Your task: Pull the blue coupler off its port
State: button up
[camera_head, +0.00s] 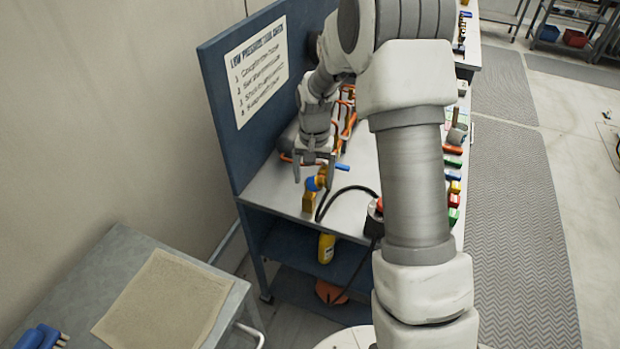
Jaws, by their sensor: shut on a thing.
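My gripper (313,179) reaches down over the bench from the arm above, its two fingers on either side of the blue coupler (313,184). It is shut on the coupler. The coupler sits at a brass-yellow fitting (308,202) near the left end of the bench. The fingers and the small size hide whether the coupler is still seated on its port or apart from it.
A blue lever (342,167) lies just right of the gripper. A black hose (345,190) curves across the bench (350,205). A blue back panel (225,150) with a printed sign (258,72) stands close on the left. Orange pipes (348,110) stand behind.

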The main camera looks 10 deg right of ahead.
aim_at(318, 178)
jog(key=shift+s+d, duration=0.15)
jog(key=shift+d, duration=0.25)
dwell(0.3)
grip_shut()
jog(key=shift+o, duration=1.7)
grip_release()
jog(key=shift+r, duration=0.1)
notch_tip(318, 178, up, 17)
jog(key=p, duration=0.1)
jog(key=shift+r, duration=0.15)
